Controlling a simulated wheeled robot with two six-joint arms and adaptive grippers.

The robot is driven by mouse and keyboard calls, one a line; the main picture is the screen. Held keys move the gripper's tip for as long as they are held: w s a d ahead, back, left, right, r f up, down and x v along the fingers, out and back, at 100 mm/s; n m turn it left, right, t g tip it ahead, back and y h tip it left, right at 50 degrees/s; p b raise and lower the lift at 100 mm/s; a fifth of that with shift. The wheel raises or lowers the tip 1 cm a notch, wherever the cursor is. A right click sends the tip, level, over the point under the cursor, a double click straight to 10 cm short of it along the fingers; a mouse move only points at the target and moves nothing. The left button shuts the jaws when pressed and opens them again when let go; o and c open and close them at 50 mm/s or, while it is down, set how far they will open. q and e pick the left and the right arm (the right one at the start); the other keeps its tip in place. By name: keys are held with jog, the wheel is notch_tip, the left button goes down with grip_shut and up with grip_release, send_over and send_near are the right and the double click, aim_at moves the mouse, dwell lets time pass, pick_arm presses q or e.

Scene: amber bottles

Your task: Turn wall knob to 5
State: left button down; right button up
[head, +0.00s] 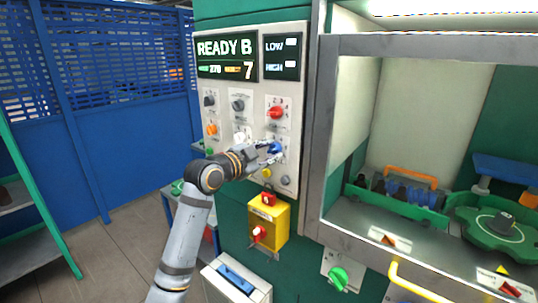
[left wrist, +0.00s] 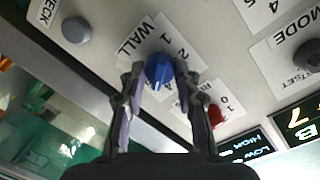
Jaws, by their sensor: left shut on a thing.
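The wall knob is a blue dial (head: 275,148) on the white control panel (head: 290,90), low on its right side. In the left wrist view the blue knob (left wrist: 159,71) sits on a plate marked "WALL" with numbers around it, partly hidden. My left gripper (head: 268,150) reaches the panel, and its fingers (left wrist: 158,84) stand on both sides of the knob, shut on it. Which number the knob points at cannot be read. My right gripper is not in view.
A red knob (head: 277,112) sits just above, and a grey button (left wrist: 76,30) is beside the wall plate. A yellow box with a red switch (head: 268,222) is below the panel. A steel-framed cabinet opening (head: 318,130) stands to the right. Displays read "READY B" and 7.

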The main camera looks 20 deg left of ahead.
pick_arm(q)
jog(key=shift+m+b, duration=0.35)
jog(key=shift+m, duration=1.45)
jog(key=c, duration=1)
grip_release()
jog(key=shift+o, duration=0.2)
jog(key=v, duration=1.2)
jog(key=shift+d, duration=0.25)
